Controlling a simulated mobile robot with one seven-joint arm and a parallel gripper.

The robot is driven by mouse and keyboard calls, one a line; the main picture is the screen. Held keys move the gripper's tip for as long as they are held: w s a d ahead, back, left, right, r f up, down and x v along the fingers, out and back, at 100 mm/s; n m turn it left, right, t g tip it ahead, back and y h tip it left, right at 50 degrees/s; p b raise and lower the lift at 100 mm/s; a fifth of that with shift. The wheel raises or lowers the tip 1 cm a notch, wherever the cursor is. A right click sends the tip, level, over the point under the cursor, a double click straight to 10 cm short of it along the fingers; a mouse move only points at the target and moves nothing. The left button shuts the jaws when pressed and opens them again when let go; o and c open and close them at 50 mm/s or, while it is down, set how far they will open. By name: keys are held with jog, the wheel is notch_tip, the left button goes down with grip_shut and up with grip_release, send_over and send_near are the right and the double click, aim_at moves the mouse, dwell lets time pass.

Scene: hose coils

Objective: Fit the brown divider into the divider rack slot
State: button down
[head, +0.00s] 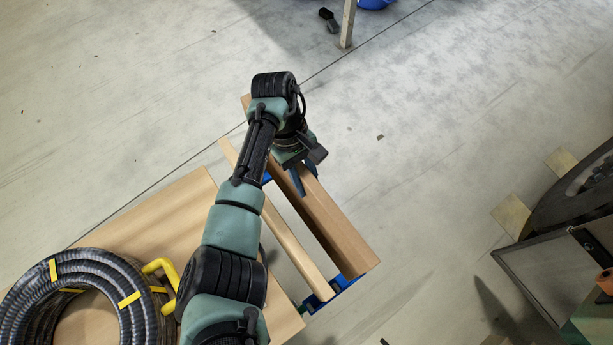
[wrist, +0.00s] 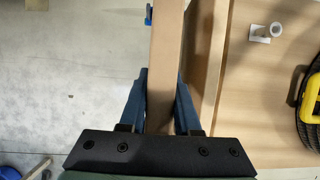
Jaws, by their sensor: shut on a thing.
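The brown divider (head: 335,228) is a long wooden board, seen from above and running diagonally beyond the table edge in the head view. My gripper (head: 297,180) is shut on it near its middle. In the wrist view the blue fingers of my gripper (wrist: 162,76) stand on either side of the divider (wrist: 167,35). The divider rack (head: 343,284) shows as blue pieces near the boards' near end, beside a paler wooden rail (head: 297,248) alongside the divider. The slot is hidden, and I cannot tell whether the divider sits in it.
A wooden table (head: 185,212) carries a dark hose coil (head: 92,262) with yellow ties and a yellow handle (head: 161,268). A small white fitting (wrist: 265,33) lies on the tabletop. Open concrete floor lies beyond the divider. A dark reel (head: 585,190) stands at the right.

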jog(key=shift+r, duration=0.1)
jog(key=shift+f+b, duration=2.15)
jog(key=shift+f, duration=0.8)
jog(key=shift+f+b, duration=1.6)
jog(key=shift+f, duration=0.6)
jog(key=c, duration=0.5)
grip_release()
jog(key=shift+c, duration=0.2)
jog(key=v, duration=1.3)
jog(key=shift+d, duration=0.1)
